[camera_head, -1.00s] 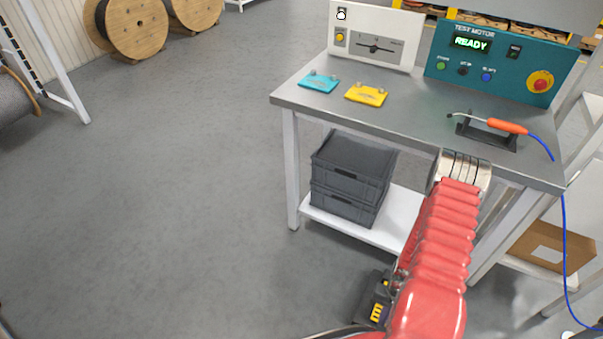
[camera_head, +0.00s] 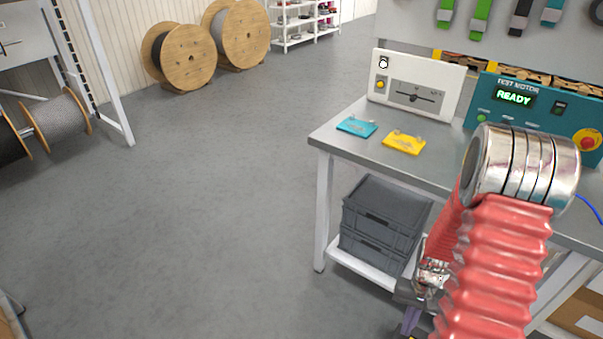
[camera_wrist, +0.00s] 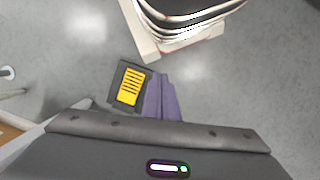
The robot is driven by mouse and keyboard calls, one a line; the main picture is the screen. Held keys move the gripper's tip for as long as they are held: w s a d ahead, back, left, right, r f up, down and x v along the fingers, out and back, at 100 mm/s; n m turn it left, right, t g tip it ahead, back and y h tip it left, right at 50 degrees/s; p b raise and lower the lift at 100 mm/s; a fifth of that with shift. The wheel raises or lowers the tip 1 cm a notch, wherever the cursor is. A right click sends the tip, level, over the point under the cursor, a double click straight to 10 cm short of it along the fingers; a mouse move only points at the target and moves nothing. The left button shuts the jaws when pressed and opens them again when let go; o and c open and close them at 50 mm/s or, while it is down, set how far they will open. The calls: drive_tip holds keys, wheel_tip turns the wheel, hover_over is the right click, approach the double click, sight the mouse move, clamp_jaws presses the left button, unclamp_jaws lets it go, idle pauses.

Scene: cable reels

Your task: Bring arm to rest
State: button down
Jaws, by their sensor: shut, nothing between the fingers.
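My red-sleeved arm (camera_head: 497,270) with its silver ringed joint (camera_head: 525,165) is folded up close to the camera at the right of the head view, in front of the workbench (camera_head: 345,150). My gripper (camera_wrist: 162,98) shows in the wrist view as two purple fingers side by side, shut and empty, pointing at open floor. In the head view only a small part of my gripper (camera_head: 411,320) shows low beside the red sleeve, near the bench's lower shelf. The rest of it is hidden or out of frame.
On the bench are a blue plate (camera_head: 357,127), a yellow plate (camera_head: 403,142) and a teal READY panel (camera_head: 500,98). Grey crates (camera_head: 380,225) stand on the lower shelf (camera_head: 350,262). Cable reels (camera_head: 183,57) stand at the back.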

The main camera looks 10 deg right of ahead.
drive_tip(key=s+a+r+n+t, duration=0.1)
drive_tip(key=a+r, duration=0.5)
drive_tip(key=r, duration=0.6)
drive_tip(key=s+a+r+n+t+h, duration=0.1)
drive_tip(key=a+r, duration=0.5)
drive_tip(key=r, duration=0.7)
drive_tip(key=s+a+r+n+t, duration=0.2)
drive_tip(key=a+r+n+t, duration=0.2)
drive_tip(key=r, duration=0.9)
drive_tip(key=a+t, duration=0.2)
drive_tip(key=a, duration=0.1)
drive_tip(key=shift+s, duration=0.3)
